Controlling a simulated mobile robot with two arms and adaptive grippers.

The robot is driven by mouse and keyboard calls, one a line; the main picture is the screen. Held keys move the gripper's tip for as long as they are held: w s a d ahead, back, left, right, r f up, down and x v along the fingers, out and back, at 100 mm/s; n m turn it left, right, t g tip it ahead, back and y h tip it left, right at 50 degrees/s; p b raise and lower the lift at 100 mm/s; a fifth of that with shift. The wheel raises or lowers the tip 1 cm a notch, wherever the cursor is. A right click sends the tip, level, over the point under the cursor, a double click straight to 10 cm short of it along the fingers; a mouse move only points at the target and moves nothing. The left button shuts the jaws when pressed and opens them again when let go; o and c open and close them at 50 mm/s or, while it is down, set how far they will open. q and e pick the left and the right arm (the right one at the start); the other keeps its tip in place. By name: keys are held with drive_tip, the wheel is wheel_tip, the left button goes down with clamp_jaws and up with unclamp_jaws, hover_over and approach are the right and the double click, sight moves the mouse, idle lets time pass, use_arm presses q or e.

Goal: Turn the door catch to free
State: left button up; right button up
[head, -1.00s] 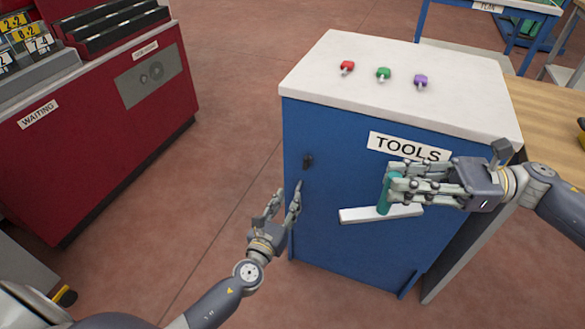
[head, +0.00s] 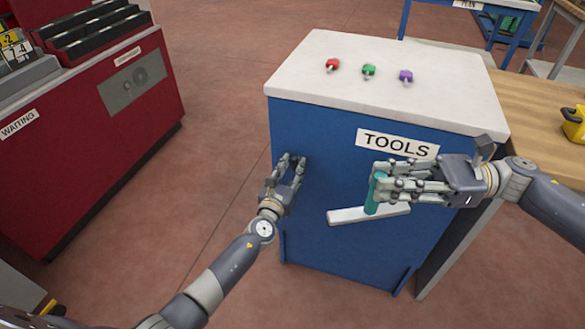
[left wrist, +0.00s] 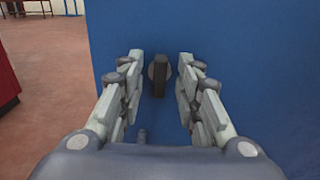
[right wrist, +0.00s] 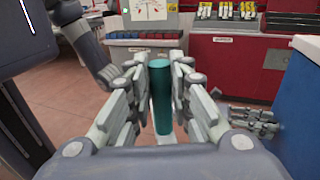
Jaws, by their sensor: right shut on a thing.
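The door catch (left wrist: 158,76) is a small dark upright bar on a round base, on the blue door of the tools cabinet (head: 330,180). In the head view it is mostly hidden by my left fingers. My left gripper (head: 291,162) is open in front of the door, its fingers on either side of the catch; in the left wrist view (left wrist: 159,66) gaps show on both sides of the bar. My right gripper (head: 382,185) is shut on the teal handle (right wrist: 160,98) of a tool with a long white bar (head: 345,216), held in front of the door.
Red, green (head: 369,70) and purple keyed tags lie on the cabinet's white top (head: 310,75). A red cabinet (head: 100,140) marked WAITING stands at left. A wooden bench (head: 540,110) with a yellow item adjoins at right. The floor between the cabinets is clear.

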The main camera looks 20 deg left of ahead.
use_arm(q)
drive_tip(key=shift+w, duration=0.25)
clamp_jaws()
